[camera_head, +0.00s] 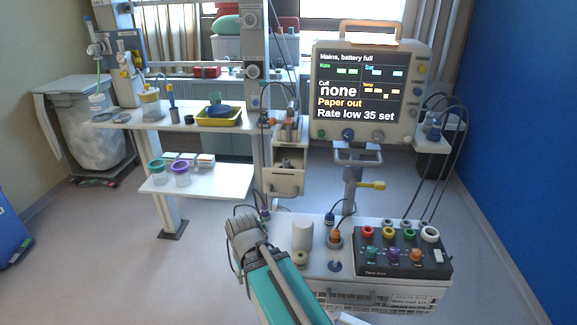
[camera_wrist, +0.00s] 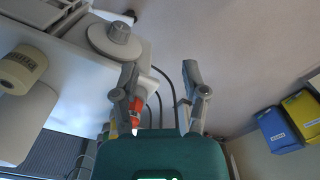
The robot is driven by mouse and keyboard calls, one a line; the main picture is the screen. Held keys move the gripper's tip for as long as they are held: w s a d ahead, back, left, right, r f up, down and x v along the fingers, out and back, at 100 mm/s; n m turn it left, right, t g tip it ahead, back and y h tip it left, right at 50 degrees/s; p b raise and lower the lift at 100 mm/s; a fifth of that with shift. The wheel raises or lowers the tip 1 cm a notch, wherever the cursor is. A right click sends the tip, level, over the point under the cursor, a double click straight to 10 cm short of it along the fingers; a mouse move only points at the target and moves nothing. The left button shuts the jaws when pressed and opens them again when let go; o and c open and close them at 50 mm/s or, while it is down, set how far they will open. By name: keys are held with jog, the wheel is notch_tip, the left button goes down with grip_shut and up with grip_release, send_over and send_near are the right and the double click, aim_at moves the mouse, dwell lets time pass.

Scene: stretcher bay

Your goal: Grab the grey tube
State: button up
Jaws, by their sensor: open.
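My gripper (camera_wrist: 160,75) is open, with its two grey fingers apart and nothing held between them. Dark grey tubes or cables (camera_wrist: 158,92) run behind the fingers in the wrist view, apart from them as far as I can tell. In the head view, dark grey looping tubes (camera_head: 462,125) hang to the right of the monitor. I cannot tell for certain which one is the grey tube. My arm hides part of the white cart top (camera_head: 345,262) in the head view.
The cart holds a white cylinder (camera_head: 302,234) and a dark test box (camera_head: 400,252) with coloured sockets. A monitor (camera_head: 366,92) stands behind it. A white shelf (camera_head: 205,186) with cups is at left. Blue and yellow bins (camera_wrist: 278,130) show in the wrist view.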

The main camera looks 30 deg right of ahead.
jog(key=shift+a, duration=0.2)
jog(key=shift+o, duration=1)
jog(key=w+d+r+m+p, duration=0.1)
jog(key=w+r+p, duration=0.1)
jog(key=r+p, duration=1.4)
jog(key=w+r+m+p, duration=0.1)
jog(key=w+r+p, duration=0.1)
jog(key=r+p, duration=1.4)
jog(key=w+d+r+m+g+h+p, duration=0.2)
jog(key=w+d+r+m, duration=0.3)
jog(key=w+d+m, duration=0.7)
jog(key=shift+w+d+m+g+h+p, duration=0.35)
jog(key=shift+d+m+h+p, duration=0.5)
jog(key=shift+m, duration=4.45)
